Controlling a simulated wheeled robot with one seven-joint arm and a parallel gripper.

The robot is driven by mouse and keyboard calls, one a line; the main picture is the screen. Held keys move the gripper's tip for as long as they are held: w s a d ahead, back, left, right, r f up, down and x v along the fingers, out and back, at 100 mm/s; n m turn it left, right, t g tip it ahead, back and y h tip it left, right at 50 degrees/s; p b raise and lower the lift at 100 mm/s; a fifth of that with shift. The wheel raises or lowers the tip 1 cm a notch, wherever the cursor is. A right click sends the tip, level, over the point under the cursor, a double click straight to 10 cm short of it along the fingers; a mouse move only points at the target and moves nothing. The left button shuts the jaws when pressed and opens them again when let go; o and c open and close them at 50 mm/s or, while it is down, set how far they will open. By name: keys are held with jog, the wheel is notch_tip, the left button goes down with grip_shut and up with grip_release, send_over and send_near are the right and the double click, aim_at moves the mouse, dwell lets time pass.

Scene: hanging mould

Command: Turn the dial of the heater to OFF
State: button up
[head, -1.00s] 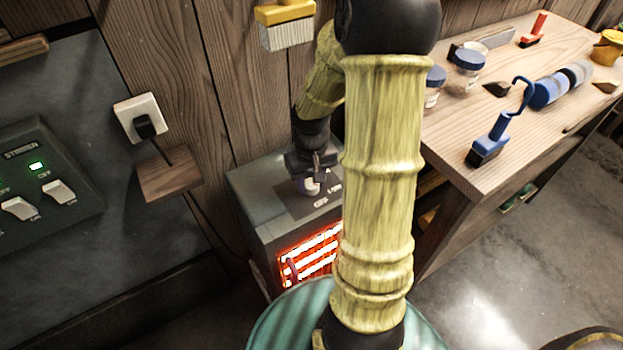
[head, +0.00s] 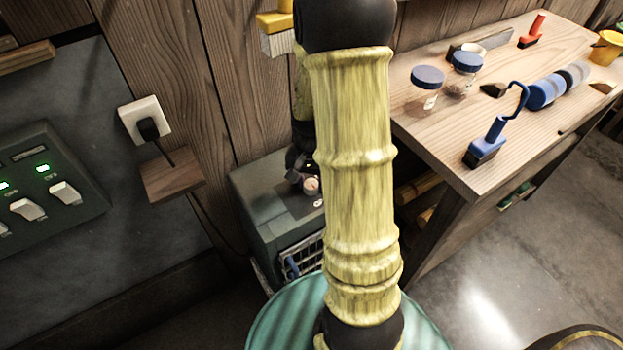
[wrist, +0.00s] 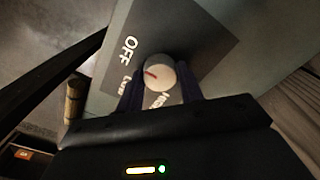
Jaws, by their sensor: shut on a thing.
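The heater (head: 262,205) is a grey-green box on the floor against the wood wall. Its front grille (head: 305,255) is dark, with no glow. On its top the pale round dial (wrist: 160,72) shows in the wrist view, beside the words OFF, LOW and HIGH. Its red mark points left in that view, roughly between OFF and LOW; the exact setting is hard to tell. My gripper (wrist: 162,88) is shut on the dial, one dark finger on each side. In the head view my arm partly hides the gripper and heater.
A wooden workbench (head: 475,150) with jars, brushes and rollers stands to the right. A wall plug (head: 147,125), a small wooden ledge (head: 172,178) and a switch panel (head: 45,180) are at the left. A teal round object (head: 290,315) is in front.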

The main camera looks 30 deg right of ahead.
aim_at(311, 184)
dwell(0.3)
jog(key=o, duration=1)
notch_tip(311, 184, up, 8)
jog(key=shift+f+p, duration=0.25)
jog(key=shift+p, duration=0.45)
jog(key=s+a+r+n+t, duration=0.1)
jog(key=s+a+n, duration=0.25)
jog(key=a, duration=0.25)
jog(key=s+a+r+n+t, duration=0.2)
jog(key=a+n, duration=0.3)
notch_tip(311, 184, up, 16)
jog(key=p, duration=1.6)
jog(key=shift+s+a, duration=0.35)
